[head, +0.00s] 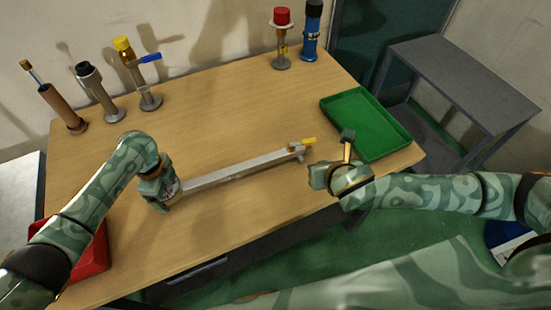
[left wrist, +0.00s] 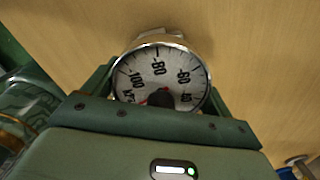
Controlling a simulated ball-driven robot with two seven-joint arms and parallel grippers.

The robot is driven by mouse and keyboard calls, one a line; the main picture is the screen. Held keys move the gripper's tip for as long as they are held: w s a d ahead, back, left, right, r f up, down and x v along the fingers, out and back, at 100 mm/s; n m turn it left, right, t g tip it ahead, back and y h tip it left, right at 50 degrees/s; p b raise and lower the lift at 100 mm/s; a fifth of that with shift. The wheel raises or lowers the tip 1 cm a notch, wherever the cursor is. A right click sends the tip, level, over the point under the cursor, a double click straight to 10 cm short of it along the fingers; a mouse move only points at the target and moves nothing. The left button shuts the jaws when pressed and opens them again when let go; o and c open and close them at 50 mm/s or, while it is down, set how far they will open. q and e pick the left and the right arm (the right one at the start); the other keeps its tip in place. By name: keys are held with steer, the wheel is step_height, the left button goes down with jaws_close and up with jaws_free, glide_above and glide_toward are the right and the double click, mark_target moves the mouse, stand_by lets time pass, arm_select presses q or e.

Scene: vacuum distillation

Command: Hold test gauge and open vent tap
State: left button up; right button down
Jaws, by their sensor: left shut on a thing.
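The test gauge (left wrist: 160,78) has a round white dial, with a red needle partly hidden by its dark hub. My left gripper (left wrist: 158,100) is shut on it, with one finger on each side. In the head view my left gripper (head: 168,190) is at the left end of a long pale metal bar, where it mostly hides the gauge. The vent tap, with a yellow lever (head: 308,141), is at the bar's right end. My right gripper (head: 322,176) is just below and right of the tap, apart from it; its jaws are unclear.
A green tray (head: 368,112) lies right of the tap, and a red tray (head: 95,262) is partly behind my left arm. Several fittings stand along the back edge, including a blue-levered valve (head: 137,68) and a red-capped one (head: 282,42). The middle of the wooden table (head: 225,125) is clear.

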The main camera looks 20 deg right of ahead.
arm_select(q)
steer(key=o, duration=1.3)
steer(key=shift+o, duration=0.2)
steer(key=shift+r, duration=0.1)
step_height(320, 180, up, 12)
steer(key=shift+f, duration=0.1)
